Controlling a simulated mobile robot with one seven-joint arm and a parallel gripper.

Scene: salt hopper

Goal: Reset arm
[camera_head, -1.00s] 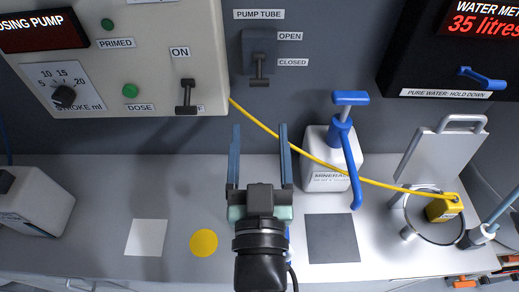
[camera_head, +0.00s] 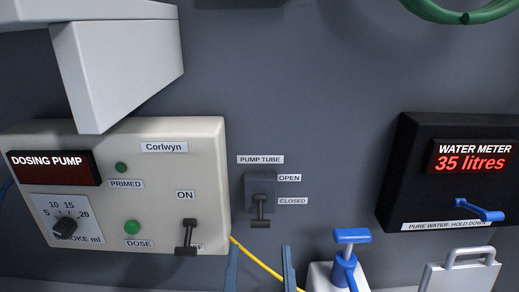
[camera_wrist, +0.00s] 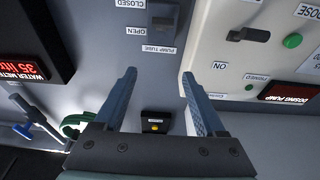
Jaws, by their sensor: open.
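My gripper (camera_head: 260,268) shows at the bottom edge of the head view, with only the two blue fingers in sight. The fingers stand apart with nothing between them. In the wrist view my gripper (camera_wrist: 160,95) is also open and empty, its fingers clear of the wall and panels. The rest of my arm is below the head view.
The dosing pump panel (camera_head: 125,150) is at left, its lever (camera_head: 187,235) near OFF. The pump tube lever (camera_head: 260,210) points down by CLOSED. A water meter (camera_head: 400,190) reads 35 litres at right. A blue-topped dispenser (camera_head: 347,265) and yellow tube (camera_head: 262,262) are low.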

